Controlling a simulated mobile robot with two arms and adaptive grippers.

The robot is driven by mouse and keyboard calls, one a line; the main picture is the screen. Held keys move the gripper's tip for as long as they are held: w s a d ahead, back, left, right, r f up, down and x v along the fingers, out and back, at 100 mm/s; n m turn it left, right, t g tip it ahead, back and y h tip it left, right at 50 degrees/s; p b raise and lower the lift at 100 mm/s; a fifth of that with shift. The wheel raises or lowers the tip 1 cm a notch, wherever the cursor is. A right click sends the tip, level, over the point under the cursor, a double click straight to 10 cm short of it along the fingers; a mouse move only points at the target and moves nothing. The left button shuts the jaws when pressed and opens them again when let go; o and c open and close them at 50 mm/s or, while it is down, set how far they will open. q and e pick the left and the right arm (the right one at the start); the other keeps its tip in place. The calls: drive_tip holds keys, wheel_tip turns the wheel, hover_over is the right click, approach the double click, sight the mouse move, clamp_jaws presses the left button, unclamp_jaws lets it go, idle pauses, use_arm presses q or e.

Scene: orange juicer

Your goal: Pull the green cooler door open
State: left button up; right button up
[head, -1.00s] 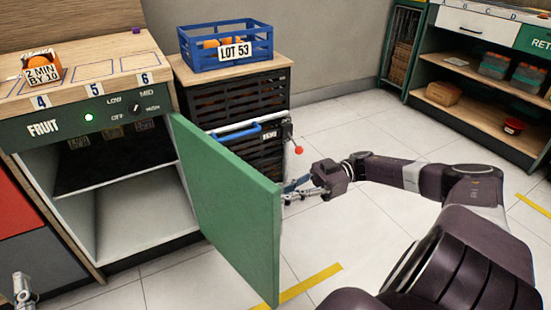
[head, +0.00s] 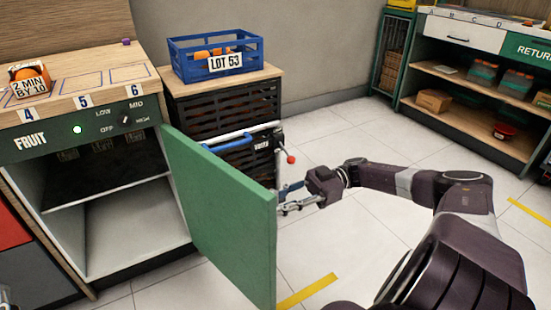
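The green cooler door (head: 222,212) stands wide open, swung out from the right side of the cooler cabinet (head: 75,137) marked FRUIT. Its inside shelves show. My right gripper (head: 285,198) is behind the door's free edge, on its far right side. A bit of blue, perhaps a handle, shows between the door edge and the fingers. The door hides part of the fingertips, so I cannot tell whether they are shut on it. Only a small piece of my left gripper (head: 6,300) shows at the lower left corner.
A blue crate (head: 190,66) marked LOT 53 stands on a dark slatted cabinet (head: 215,112) behind the door. A blue-handled bar with a red knob (head: 291,159) is in front of that cabinet. Shelving (head: 470,115) stands at the back right.

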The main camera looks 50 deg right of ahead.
drive_tip(key=v, duration=0.7)
drive_tip(key=shift+d, duration=0.3)
idle(0.5)
